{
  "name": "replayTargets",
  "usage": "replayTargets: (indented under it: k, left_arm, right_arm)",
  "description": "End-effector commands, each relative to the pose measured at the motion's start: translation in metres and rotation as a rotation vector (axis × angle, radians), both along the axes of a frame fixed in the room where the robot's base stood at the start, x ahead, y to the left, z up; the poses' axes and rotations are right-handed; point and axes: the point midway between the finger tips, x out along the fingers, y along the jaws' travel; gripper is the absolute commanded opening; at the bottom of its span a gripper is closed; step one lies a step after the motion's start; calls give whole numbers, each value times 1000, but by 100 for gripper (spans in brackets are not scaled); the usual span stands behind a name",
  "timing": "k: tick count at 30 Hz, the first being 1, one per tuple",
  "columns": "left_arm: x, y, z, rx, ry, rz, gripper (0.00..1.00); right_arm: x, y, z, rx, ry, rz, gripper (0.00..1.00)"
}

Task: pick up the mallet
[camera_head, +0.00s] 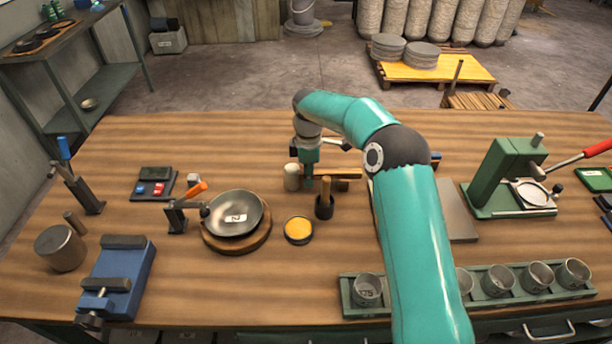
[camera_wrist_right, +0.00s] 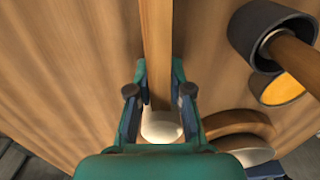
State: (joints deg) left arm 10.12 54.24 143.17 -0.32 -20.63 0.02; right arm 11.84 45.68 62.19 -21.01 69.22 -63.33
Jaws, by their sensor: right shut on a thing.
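The mallet lies in the middle of the workbench, with a pale cylindrical head (camera_head: 291,177) and a wooden handle (camera_head: 345,173) stretching to the right. In the right wrist view its handle (camera_wrist_right: 157,50) runs up between my fingers, and the pale head (camera_wrist_right: 162,128) shows below them. My right gripper (camera_head: 309,178) is shut on the handle close to the head; its two fingers (camera_wrist_right: 158,82) flank the handle in the wrist view. Part of the mallet is hidden behind my gripper and arm. I cannot tell whether it is off the bench. My left gripper is not in view.
A yellow-topped round dish (camera_head: 298,230) and a metal bowl (camera_head: 235,213) on a round wooden base are nearby. A green rack of metal cups (camera_head: 498,282) lines the front right.

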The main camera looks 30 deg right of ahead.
Motion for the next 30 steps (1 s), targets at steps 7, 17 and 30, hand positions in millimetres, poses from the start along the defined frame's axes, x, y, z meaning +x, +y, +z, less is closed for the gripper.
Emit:
replayTargets:
  k: [7,17,30]
  left_arm:
    - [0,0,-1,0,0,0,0]
    - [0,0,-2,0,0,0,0]
    - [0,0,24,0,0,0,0]
  right_arm:
    - [1,-1,14,-1,-4,-1,0]
    - [1,-1,69,-1,-8,-2,0]
    - [1,-1,166,-1,-5,-2,0]
